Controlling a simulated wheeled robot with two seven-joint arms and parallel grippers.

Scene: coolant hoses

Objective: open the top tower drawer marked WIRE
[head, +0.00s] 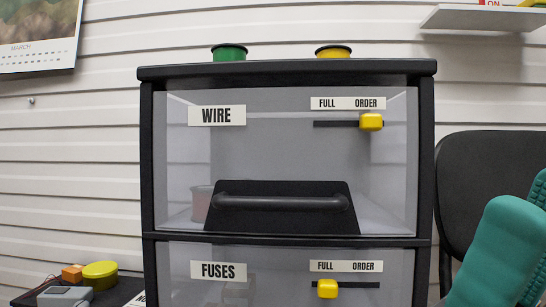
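The top tower drawer marked WIRE (286,155) is in the middle of the head view, with a clear front, and looks shut. Its dark bar handle (282,203) runs across a black plate low on the front. A WIRE label (217,115) is at its upper left. A yellow slider (371,121) sits at the ORDER end of its track. A reddish spool (201,204) shows dimly inside, partly hidden by the handle plate. Neither of my grippers shows in the head view.
The FUSES drawer (240,290) is directly below, its slider near FULL. Green (229,53) and yellow (333,51) spools stand on the tower top (285,68). A dark chair back (488,170) and teal shape (500,255) are close on the right. Small items lie lower left.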

